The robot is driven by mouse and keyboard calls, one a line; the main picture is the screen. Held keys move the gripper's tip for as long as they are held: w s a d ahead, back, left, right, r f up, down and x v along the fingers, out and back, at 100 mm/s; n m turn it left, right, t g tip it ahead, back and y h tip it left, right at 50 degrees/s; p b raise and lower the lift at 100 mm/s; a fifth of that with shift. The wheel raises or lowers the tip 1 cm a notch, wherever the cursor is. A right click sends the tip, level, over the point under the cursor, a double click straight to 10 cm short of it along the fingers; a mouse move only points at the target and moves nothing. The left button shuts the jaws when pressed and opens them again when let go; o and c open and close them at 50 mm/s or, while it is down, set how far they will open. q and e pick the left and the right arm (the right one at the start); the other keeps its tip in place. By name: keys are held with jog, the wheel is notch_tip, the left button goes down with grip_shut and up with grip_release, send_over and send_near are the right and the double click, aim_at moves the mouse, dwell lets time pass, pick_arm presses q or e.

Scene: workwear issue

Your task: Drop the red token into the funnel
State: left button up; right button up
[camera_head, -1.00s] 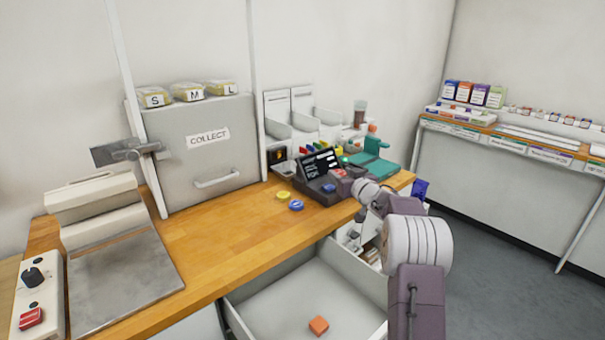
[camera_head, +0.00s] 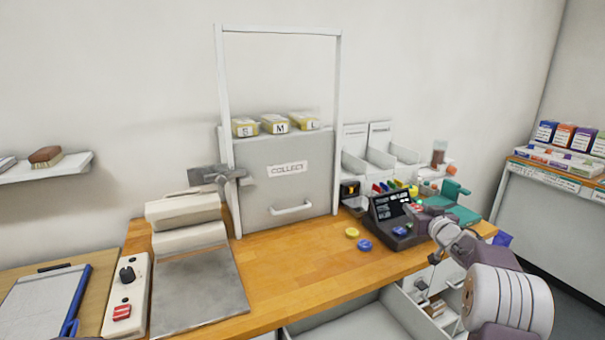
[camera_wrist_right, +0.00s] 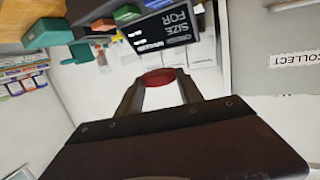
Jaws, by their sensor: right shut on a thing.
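The red token (camera_wrist_right: 160,77) is between the fingertips of my right gripper (camera_wrist_right: 160,92) in the right wrist view. In the head view, the token (camera_head: 415,207) shows as a small red spot at the tip of my right gripper (camera_head: 420,211), beside a dark device with a screen (camera_head: 388,209). A yellow token (camera_head: 351,232) and a blue token (camera_head: 364,245) lie on the wooden counter left of that device. I cannot clearly make out a funnel in either view. My left gripper is not in view.
A grey hatch marked COLLECT (camera_head: 285,192) stands at the counter's back, with white bins (camera_head: 380,155) to its right. A teal device (camera_head: 455,203) is right of the screen. An open drawer (camera_head: 365,318) sticks out below. The wooden counter (camera_head: 285,260) is clear in the middle.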

aim_at(418, 210)
notch_tip(418, 210, up, 10)
jog(key=p, duration=0.7)
jog(key=shift+s+f, duration=0.1)
jog(key=shift+f, duration=0.15)
pick_arm(q)
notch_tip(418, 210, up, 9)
jog(key=shift+b, duration=0.3)
pick_arm(e)
jog(key=shift+f, duration=0.35)
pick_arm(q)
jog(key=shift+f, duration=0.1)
